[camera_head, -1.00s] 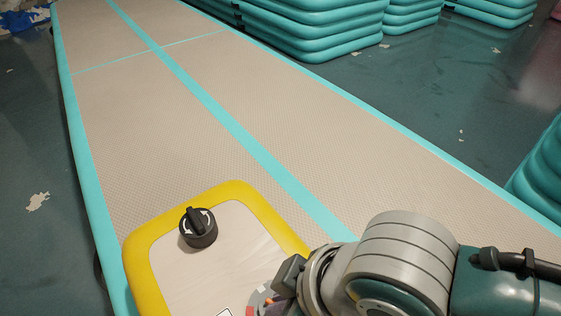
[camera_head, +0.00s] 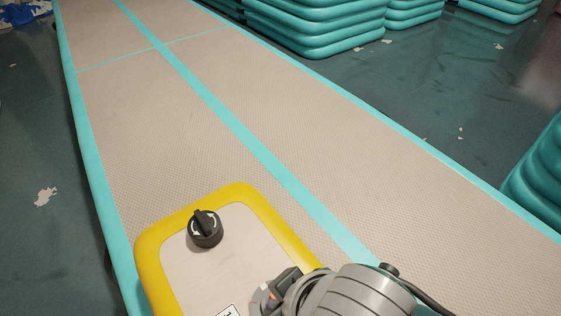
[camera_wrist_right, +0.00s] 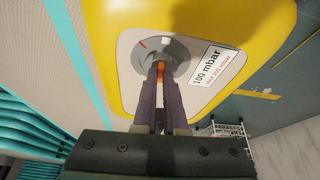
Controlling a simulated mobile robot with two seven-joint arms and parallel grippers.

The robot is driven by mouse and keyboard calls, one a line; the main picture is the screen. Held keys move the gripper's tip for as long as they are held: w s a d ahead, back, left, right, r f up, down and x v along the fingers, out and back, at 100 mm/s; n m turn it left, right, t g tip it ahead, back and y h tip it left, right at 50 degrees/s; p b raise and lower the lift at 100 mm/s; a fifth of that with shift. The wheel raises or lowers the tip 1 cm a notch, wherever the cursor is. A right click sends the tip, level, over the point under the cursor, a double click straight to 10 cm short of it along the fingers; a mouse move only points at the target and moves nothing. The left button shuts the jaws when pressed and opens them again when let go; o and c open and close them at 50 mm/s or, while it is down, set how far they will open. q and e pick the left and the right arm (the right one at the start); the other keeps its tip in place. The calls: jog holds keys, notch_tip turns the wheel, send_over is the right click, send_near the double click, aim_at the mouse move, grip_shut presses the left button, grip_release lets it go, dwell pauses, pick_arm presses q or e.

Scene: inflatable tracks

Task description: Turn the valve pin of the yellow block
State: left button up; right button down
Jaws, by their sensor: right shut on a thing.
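The yellow block (camera_head: 150,256) has a yellow rim and a pale top, and lies on the beige track. A black knob with white arrows (camera_head: 205,229) sits near its far left corner. The round grey valve (camera_wrist_right: 181,54) is set in the block's top. My right gripper (camera_wrist_right: 159,72) is over the valve, with its two dark fingers closed on the orange valve pin (camera_wrist_right: 160,66). The fingers hide most of the pin. In the head view my right gripper (camera_head: 270,296) covers much of the valve at the bottom edge. My left gripper is out of view.
A label reading "100 mbar" (camera_wrist_right: 209,66) is beside the valve. The beige track (camera_head: 330,150) with turquoise edges stretches away clear. Turquoise inflatable stacks (camera_head: 315,25) stand at the back, and another stack (camera_head: 538,185) stands at the right.

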jog(key=c, duration=1)
grip_release()
jog(key=shift+r, duration=0.1)
jog(key=shift+p+v, duration=3.2)
jog(key=shift+v, duration=1.7)
